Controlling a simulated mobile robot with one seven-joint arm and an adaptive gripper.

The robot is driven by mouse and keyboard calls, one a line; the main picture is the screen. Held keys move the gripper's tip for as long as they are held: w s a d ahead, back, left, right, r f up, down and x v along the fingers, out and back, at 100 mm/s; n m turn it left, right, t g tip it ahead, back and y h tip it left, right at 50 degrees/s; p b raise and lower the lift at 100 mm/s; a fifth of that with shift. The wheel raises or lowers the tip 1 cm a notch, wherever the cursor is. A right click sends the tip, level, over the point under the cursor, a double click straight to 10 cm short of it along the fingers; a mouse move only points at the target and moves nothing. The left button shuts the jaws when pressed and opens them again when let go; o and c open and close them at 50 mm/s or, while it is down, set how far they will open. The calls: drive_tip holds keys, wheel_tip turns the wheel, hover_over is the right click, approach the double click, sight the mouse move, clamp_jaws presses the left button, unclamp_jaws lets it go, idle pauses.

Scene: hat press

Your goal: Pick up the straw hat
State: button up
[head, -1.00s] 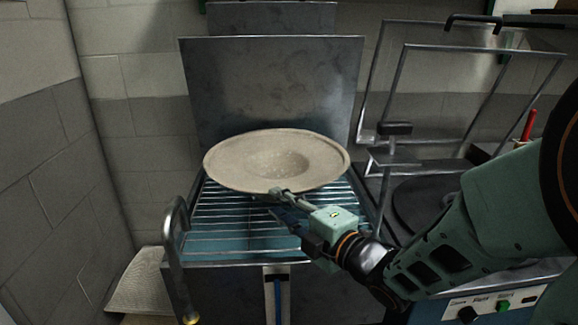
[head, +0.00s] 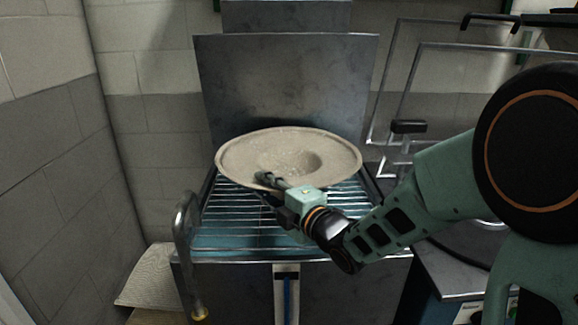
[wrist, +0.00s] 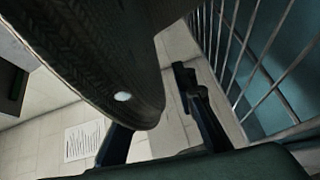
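The straw hat (head: 330,165) is a pale, wide-brimmed disc with a hollow centre, above the wire rack (head: 225,228) of the metal unit. My gripper (head: 264,188) is at the hat's near brim, with one finger over the brim and the other lower, partly hidden. In the wrist view the brim (wrist: 130,75) looks dark and reaches between my two spread fingers (wrist: 155,130). A gap shows between the brim and the right finger, so my gripper looks open around the brim. Whether the other finger touches it I cannot tell.
An upright metal plate (head: 285,85) stands behind the hat. A curved metal handle (head: 183,245) is at the rack's left. Metal frames and a dark machine stand at the right. A woven mat-like piece (head: 150,278) lies low at the left.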

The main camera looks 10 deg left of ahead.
clamp_jaws()
drive_tip(key=shift+r, duration=0.15)
